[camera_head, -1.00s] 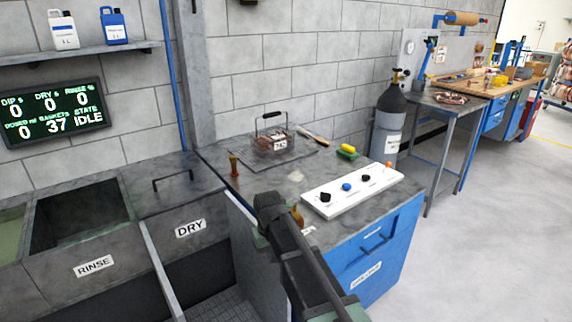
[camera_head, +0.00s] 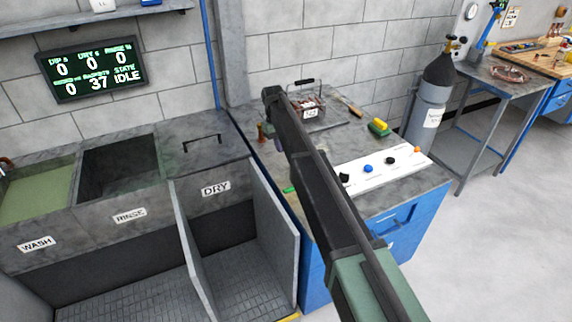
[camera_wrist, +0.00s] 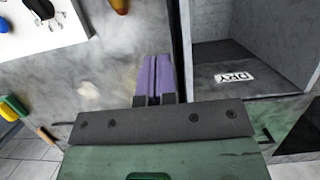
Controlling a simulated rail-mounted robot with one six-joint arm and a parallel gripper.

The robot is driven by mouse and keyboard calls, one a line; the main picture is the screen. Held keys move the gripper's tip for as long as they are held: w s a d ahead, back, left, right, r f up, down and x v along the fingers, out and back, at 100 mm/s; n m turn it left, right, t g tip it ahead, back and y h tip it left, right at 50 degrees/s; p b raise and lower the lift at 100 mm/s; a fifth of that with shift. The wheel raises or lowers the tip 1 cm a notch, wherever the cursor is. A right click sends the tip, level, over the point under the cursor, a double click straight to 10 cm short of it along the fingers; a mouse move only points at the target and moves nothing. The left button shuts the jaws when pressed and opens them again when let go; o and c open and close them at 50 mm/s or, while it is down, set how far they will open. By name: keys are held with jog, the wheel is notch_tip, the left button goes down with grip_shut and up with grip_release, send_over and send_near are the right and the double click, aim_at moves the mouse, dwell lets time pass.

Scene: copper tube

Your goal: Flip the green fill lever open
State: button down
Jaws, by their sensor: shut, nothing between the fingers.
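I cannot make out the green fill lever for certain in either view. A small green piece (camera_head: 289,190) shows beside my dark arm link in the head view; I cannot tell whether it is a lever or part of my gripper. In the wrist view my gripper (camera_wrist: 152,60) has its purple fingers shut together with nothing between them. They are above the grey worktop (camera_wrist: 75,90), left of the DRY bay (camera_wrist: 240,50).
A white panel with knobs (camera_head: 368,169), a wire basket (camera_head: 318,112), a yellow-green sponge (camera_head: 379,127) and an amber item (camera_head: 261,133) are on the worktop. Wash and rinse tanks (camera_head: 118,165) are at left. A dark gas cylinder (camera_head: 432,95) stands beyond the worktop.

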jog(key=b+x, duration=1)
jog(key=x, duration=0.1)
jog(key=shift+w+f, duration=0.1)
jog(key=shift+w, duration=0.05)
jog(key=s+d, duration=0.1)
jog(key=s+d+r, duration=0.1)
jog(key=s, duration=0.1)
jog(key=shift+s+p, duration=0.1)
jog(key=shift+p, duration=0.3)
